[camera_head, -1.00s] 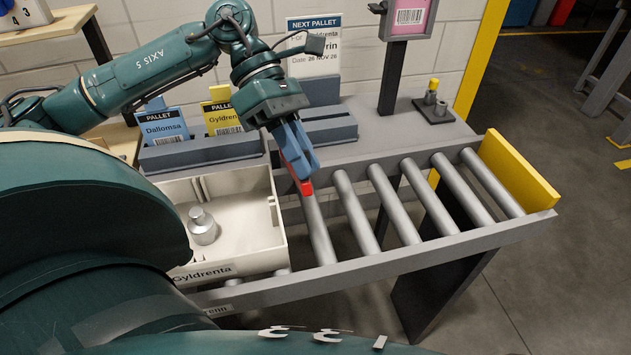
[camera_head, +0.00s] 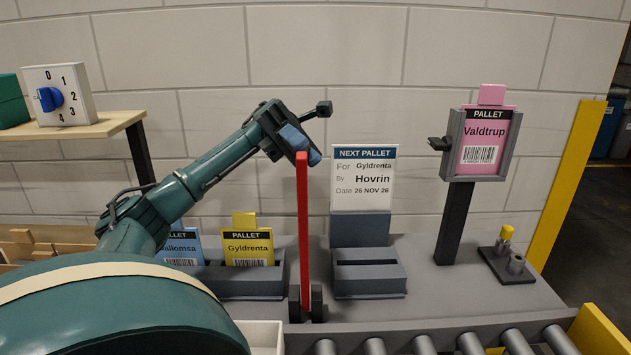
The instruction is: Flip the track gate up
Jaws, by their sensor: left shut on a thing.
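The track gate (camera_head: 303,230) is a narrow red bar. It stands upright between two dark hinge blocks at the back edge of the roller track (camera_head: 374,345). My left gripper (camera_head: 302,146) is at the top end of the bar, with its blue fingers shut on it. The fingers hide part of the bar's tip. My right gripper is not in view.
A white bin (camera_head: 262,338) shows at the bottom edge. Behind the track are card holders with a blue card (camera_head: 182,247) and a yellow card (camera_head: 247,247), and a white NEXT PALLET sign (camera_head: 362,180). A pink Valdtrup card (camera_head: 487,143) stands on a dark post at the right.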

